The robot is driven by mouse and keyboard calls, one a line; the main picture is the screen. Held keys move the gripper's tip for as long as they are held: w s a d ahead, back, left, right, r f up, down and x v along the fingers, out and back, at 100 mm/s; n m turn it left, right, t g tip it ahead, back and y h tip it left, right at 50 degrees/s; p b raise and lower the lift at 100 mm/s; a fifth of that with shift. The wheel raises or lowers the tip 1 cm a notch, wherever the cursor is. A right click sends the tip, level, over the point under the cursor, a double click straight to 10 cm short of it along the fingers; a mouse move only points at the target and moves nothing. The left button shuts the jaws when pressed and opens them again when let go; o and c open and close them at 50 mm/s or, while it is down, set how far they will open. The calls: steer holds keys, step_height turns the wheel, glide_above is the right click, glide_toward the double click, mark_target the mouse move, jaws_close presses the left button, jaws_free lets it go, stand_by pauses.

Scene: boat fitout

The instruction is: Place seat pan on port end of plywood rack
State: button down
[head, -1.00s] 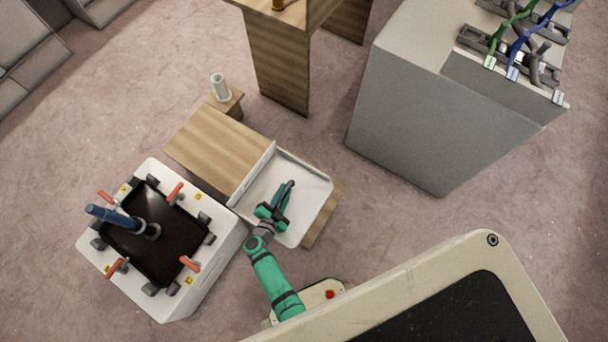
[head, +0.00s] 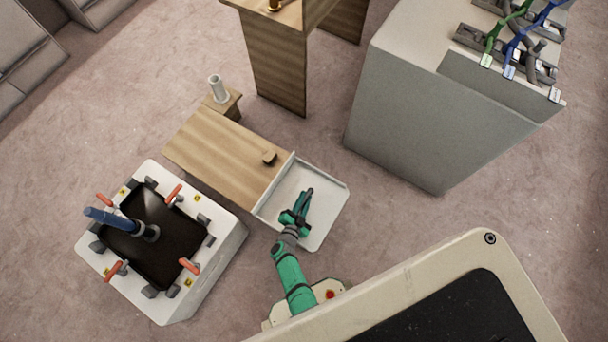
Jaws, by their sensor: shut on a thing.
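The seat pan (head: 327,222) is a white, shallow, tray-like piece with a raised rim on its left and back sides. It covers the right end of the wooden plywood rack (head: 215,155), whose left and middle parts show bare. My gripper (head: 308,194) is over the pan and shut on it; the exact grip point is hard to see. A small brown block (head: 269,158) stands on the rack just left of the pan's rim. I cannot tell whether the pan touches the rack or hangs above it. The rack's right end is hidden.
A white fixture (head: 215,226) with a black top, red clamps and a blue handle stands close at left. A small pedestal with a grey cylinder (head: 216,89) is behind the rack. A grey cabinet (head: 400,120) stands at right, with open floor between.

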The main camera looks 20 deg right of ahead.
steer(key=shift+w+f, duration=0.1)
steer(key=shift+f, duration=0.8)
steer(key=shift+w, duration=0.1)
steer(key=c, duration=1.6)
jaws_free()
steer(key=shift+s+d+f, duration=0.1)
steer(key=shift+s, duration=0.1)
steer(key=shift+c, duration=0.2)
